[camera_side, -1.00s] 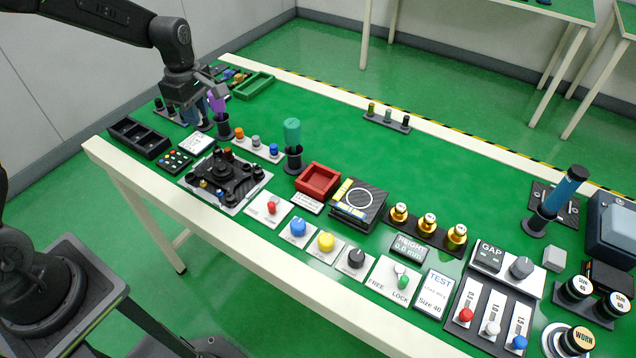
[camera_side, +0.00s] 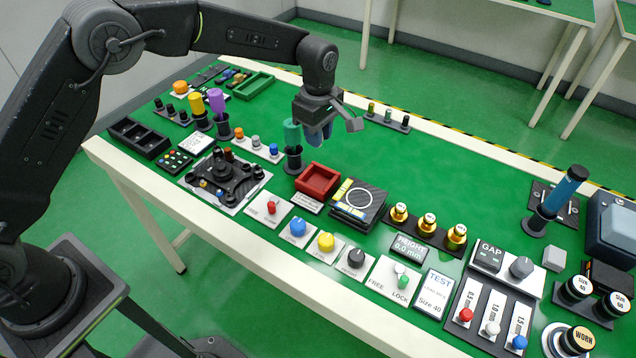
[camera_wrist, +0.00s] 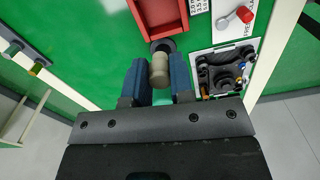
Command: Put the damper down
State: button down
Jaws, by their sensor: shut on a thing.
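The damper (camera_side: 292,134) is a teal cylinder at its black ring holder (camera_side: 294,160), left of the red tray in the side view. My gripper (camera_side: 306,137) is at it, its blue fingers on both sides. In the wrist view my gripper (camera_wrist: 157,72) is shut on the damper, whose beige end (camera_wrist: 159,70) shows between the fingers and points to the holder (camera_wrist: 163,46). A bit of teal shows lower down. I cannot tell whether the beige end sits in the holder or just above it.
A purple cylinder (camera_side: 216,100) and a yellow one (camera_side: 196,103) stand in holders to the left. The red tray (camera_side: 318,180) and the black gimbal stand (camera_side: 228,178) are close by.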

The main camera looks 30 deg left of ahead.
aim_at(318, 184)
notch_tip(318, 184, down, 12)
jog(key=shift+f, duration=0.15)
dwell(0.4)
jog(key=shift+f, duration=0.1)
jog(key=c, duration=1.3)
grip_release()
jog(key=shift+o, duration=0.2)
